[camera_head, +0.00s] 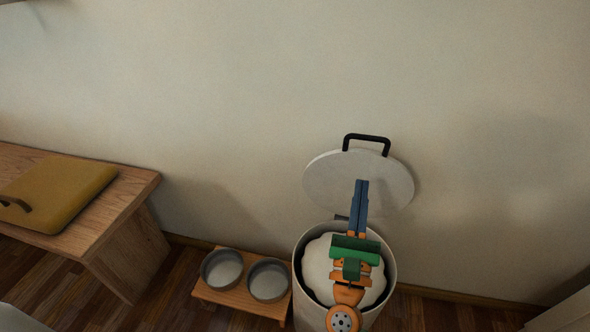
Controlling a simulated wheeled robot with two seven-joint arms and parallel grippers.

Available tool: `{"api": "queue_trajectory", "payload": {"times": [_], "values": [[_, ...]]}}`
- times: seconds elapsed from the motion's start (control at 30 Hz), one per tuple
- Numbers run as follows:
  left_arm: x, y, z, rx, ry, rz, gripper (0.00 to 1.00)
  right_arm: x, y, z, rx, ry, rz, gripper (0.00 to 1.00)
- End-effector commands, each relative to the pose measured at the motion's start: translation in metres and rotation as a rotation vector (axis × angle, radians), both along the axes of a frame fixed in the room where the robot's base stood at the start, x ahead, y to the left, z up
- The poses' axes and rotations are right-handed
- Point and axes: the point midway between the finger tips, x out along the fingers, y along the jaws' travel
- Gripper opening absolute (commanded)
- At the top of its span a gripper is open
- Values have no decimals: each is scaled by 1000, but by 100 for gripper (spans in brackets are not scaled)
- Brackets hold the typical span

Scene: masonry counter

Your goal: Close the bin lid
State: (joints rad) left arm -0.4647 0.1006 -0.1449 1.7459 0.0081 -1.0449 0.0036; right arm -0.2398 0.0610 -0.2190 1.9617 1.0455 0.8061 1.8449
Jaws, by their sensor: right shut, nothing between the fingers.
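The bin (303,296) is a pale round container by the wall, with a white bag or filling (318,266) showing inside its rim. Its round white lid (325,180) stands raised and open at the back of the bin, close to the wall. A black handle (366,138) sits at the lid's top edge. My right gripper (361,184) has blue fingers held together with nothing between them. It is over the bin, and its fingertips overlap the lid's lower middle in this view. I cannot tell whether they touch. My left gripper is not in view.
A low wooden stand (236,299) with two metal bowls (222,268) is just left of the bin. The wall (230,100) is close behind. Some wooden floor (430,312) is clear to the right.

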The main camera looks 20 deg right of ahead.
Motion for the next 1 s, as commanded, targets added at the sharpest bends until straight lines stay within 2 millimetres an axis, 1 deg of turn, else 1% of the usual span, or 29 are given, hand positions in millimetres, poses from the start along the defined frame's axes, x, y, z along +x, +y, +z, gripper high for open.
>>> {"api": "queue_trajectory", "payload": {"times": [0.07,0.17,0.4,0.53,0.7,1.0], "values": [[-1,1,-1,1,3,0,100,3,-3,4,10,-10,0,0],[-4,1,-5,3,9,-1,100,15,-10,14,7,-10,-1,0],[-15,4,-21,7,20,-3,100,53,-33,36,4,-8,0,0],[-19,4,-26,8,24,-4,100,67,-41,43,3,-5,1,0],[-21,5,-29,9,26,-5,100,75,-46,47,2,-4,1,0],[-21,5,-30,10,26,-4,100,75,-46,47,2,-4,1,0]]}}
